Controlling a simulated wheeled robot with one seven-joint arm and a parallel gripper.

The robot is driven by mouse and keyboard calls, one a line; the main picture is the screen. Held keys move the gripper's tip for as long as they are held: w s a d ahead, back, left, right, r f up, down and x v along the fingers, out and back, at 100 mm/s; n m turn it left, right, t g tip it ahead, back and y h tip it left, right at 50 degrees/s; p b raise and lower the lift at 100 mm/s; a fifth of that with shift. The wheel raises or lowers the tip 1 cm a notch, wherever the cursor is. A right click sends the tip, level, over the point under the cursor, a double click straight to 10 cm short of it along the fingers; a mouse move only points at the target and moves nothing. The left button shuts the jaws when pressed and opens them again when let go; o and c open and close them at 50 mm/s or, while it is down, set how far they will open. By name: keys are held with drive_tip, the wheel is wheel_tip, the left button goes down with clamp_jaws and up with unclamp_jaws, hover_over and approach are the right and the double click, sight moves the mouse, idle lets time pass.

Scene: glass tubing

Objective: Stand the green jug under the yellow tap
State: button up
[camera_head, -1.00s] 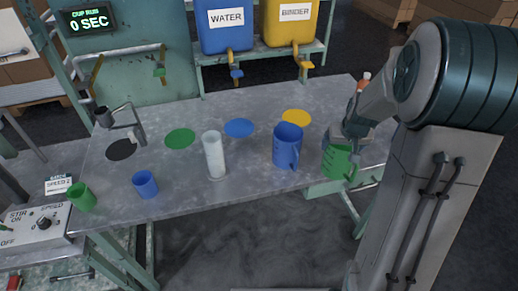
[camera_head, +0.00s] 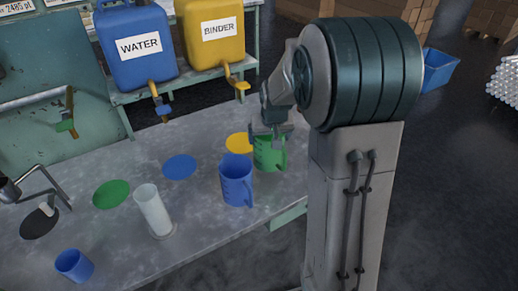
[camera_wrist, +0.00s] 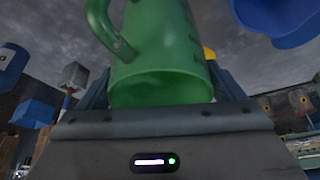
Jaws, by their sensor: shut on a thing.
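The green jug (camera_head: 269,153) is upright at the right edge of the yellow disc (camera_head: 239,143) and overlaps it in the head view. I cannot tell whether its base touches the table. My gripper (camera_head: 270,132) is shut on the jug; in the wrist view the jug (camera_wrist: 165,50) sits between the fingers, its handle to the left. The yellow tap (camera_head: 238,86) hangs from the yellow BINDER tank (camera_head: 215,30), behind and to the left of the jug.
A blue jug (camera_head: 236,182) stands close in front and left of the green one. A white cylinder (camera_head: 153,211) and a blue cup (camera_head: 74,265) stand further left. The blue tap (camera_head: 160,103) hangs from the WATER tank (camera_head: 138,45). Blue and green discs lie on the table (camera_head: 190,245).

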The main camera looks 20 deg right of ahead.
sight(265, 159)
drive_tip(key=shift+w+a+f, duration=0.3)
drive_tip(key=shift+a+f, duration=0.2)
drive_tip(key=shift+a, duration=0.35)
drive_tip(key=shift+f+p, duration=0.3)
drive_tip(key=shift+f, duration=1.75)
drive_tip(key=shift+f, duration=0.1)
drive_tip(key=shift+f, duration=0.15)
drive_tip(key=o, duration=1.1)
drive_tip(key=shift+r, duration=0.25)
